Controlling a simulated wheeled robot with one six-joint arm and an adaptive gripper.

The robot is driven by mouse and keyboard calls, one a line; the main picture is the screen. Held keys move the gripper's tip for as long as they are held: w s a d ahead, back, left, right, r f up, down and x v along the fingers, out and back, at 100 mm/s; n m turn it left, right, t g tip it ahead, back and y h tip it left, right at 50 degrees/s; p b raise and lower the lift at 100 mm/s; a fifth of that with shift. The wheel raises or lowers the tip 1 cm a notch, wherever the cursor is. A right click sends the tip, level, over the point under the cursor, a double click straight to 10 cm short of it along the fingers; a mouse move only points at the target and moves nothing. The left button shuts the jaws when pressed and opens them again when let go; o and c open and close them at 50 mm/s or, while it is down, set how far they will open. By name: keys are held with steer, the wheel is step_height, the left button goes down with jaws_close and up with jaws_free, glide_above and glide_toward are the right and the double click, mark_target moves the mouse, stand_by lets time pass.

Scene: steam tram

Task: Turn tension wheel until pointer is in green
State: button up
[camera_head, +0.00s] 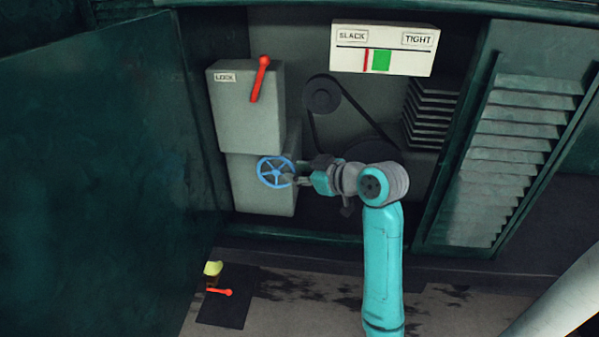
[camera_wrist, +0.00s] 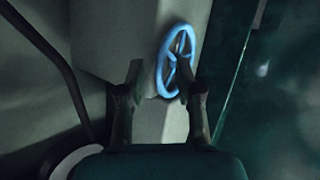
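The blue spoked tension wheel (camera_head: 262,172) is on the front of the lower grey box; it also shows in the wrist view (camera_wrist: 163,80). The white gauge (camera_head: 343,50) reads SLACK at left and TIGHT at right. Its red pointer (camera_head: 366,61) stands just left of the green block (camera_head: 382,61), at its edge. My gripper (camera_head: 297,177) is at the wheel's right side. In the wrist view its fingers (camera_wrist: 159,72) are apart, and the right finger overlaps the wheel rim. I cannot tell whether it touches. Nothing is clearly clamped between the fingers.
A red lever (camera_head: 260,78) is on the upper grey box labelled LOCK (camera_head: 245,110). A belt (camera_head: 313,125) runs over pulleys behind my arm. A green door (camera_head: 90,180) stands open at left. A louvred panel (camera_head: 510,150) is at right. A red-handled item (camera_head: 220,292) lies on a dark mat below.

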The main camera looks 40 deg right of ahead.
jaws_close()
steer(key=shift+f, duration=0.1)
steer(key=shift+f+m+t+y, duration=0.25)
steer(key=shift+f+m+t, duration=0.45)
steer(key=shift+t, duration=0.5)
steer(key=shift+f+m+t+y, duration=0.25)
steer(key=shift+f+m+t, duration=0.45)
steer(key=shift+t, duration=0.5)
